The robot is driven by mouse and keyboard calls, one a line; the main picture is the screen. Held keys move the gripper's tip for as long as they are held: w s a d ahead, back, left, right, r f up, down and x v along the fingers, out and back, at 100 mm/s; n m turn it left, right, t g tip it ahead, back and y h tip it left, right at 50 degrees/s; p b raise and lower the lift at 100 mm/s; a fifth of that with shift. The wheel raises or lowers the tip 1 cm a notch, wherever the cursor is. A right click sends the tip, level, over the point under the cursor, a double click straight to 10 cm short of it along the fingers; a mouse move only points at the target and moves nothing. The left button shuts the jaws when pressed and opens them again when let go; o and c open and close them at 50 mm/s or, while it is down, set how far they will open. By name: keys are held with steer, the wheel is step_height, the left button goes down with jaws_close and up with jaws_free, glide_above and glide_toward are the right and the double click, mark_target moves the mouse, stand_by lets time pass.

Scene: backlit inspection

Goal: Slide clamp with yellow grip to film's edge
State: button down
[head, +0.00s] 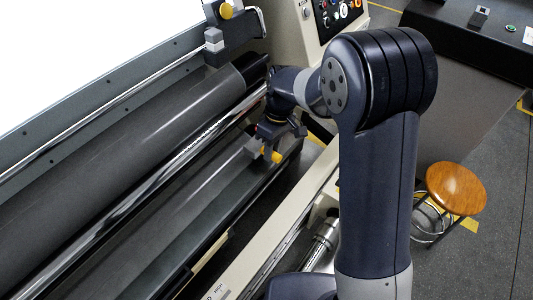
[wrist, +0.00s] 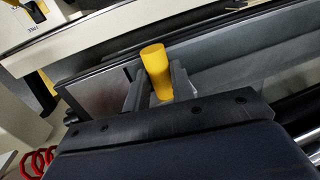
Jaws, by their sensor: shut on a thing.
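A clamp with a yellow grip (head: 277,157) sits low on the machine's front rail, at the right end in the head view. In the wrist view its yellow grip (wrist: 156,68) stands up as a short cylinder. My gripper (head: 265,148) reaches down to it and is shut on the grip. In the wrist view the grey fingers (wrist: 158,92) lie on both sides of the grip, and my dark wrist housing hides what is below it. Dark grey sheet or roller surfaces (head: 120,150) run diagonally across the machine; I cannot tell which is the film or where its edge is.
A second yellow knob (head: 226,11) on a grey bracket stands at the top, beside the bright white panel (head: 80,45). A shiny chrome bar (head: 130,188) runs close by my gripper. A control panel (head: 338,15) is behind my arm; a wooden stool (head: 455,188) stands right.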

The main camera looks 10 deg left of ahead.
steer(key=shift+w+d, duration=0.3)
steer(key=shift+w, duration=0.25)
steer(key=shift+w+d, duration=0.3)
steer(key=shift+w, duration=0.2)
steer(key=c, duration=1.2)
jaws_free()
steer(key=shift+c, duration=0.2)
step_height(320, 180, up, 11)
steer(key=w+d, duration=0.1)
steer(key=shift+w+f+b, duration=0.2)
steer(key=shift+w+b, duration=0.15)
steer(key=shift+b, duration=0.1)
